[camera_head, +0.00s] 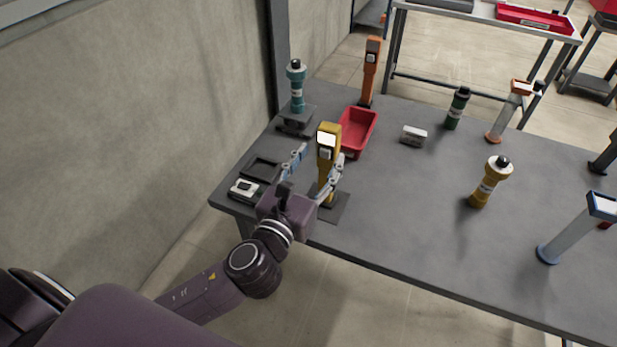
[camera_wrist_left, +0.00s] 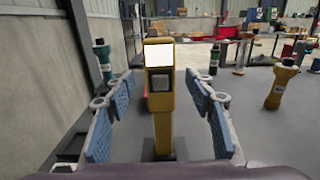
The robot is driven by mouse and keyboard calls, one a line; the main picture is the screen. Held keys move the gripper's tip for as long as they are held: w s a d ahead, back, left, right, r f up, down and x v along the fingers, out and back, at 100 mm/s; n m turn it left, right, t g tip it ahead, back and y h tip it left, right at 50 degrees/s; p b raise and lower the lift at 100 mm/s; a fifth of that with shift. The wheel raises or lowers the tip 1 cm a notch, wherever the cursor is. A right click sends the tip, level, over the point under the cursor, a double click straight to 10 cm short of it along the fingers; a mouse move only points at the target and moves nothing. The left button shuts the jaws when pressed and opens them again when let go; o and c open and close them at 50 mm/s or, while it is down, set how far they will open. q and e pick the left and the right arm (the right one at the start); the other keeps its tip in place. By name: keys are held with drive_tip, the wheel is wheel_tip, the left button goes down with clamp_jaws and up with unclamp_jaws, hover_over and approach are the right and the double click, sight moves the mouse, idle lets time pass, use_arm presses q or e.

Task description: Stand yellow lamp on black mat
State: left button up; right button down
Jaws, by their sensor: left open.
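The yellow lamp (camera_head: 328,150) stands upright on the black mat (camera_head: 334,211) near the table's front left. Its white lit panel faces me. My left gripper (camera_head: 319,166) is open, with its fingers on either side of the lamp. In the left wrist view the yellow lamp (camera_wrist_left: 160,100) stands between the spread fingers of the left gripper (camera_wrist_left: 160,108), with gaps on both sides. A little of the dark mat (camera_wrist_left: 180,149) shows at the lamp's foot. The lamp's lowest part is partly hidden by the gripper. My right gripper is not in view.
A red bin (camera_head: 368,117) stands behind the lamp. A teal torch-like item (camera_head: 297,88) is on a dark stand, and an orange lamp (camera_head: 371,68) stands at the back. A small white device (camera_head: 244,189) lies left of the gripper. A yellow torch-like item (camera_head: 488,184) stands to the right, with clear table between.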

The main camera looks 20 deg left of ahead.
use_arm(q)
drive_tip(key=s+b, duration=0.1)
drive_tip(key=s, duration=0.5)
drive_tip(key=shift+a, duration=0.15)
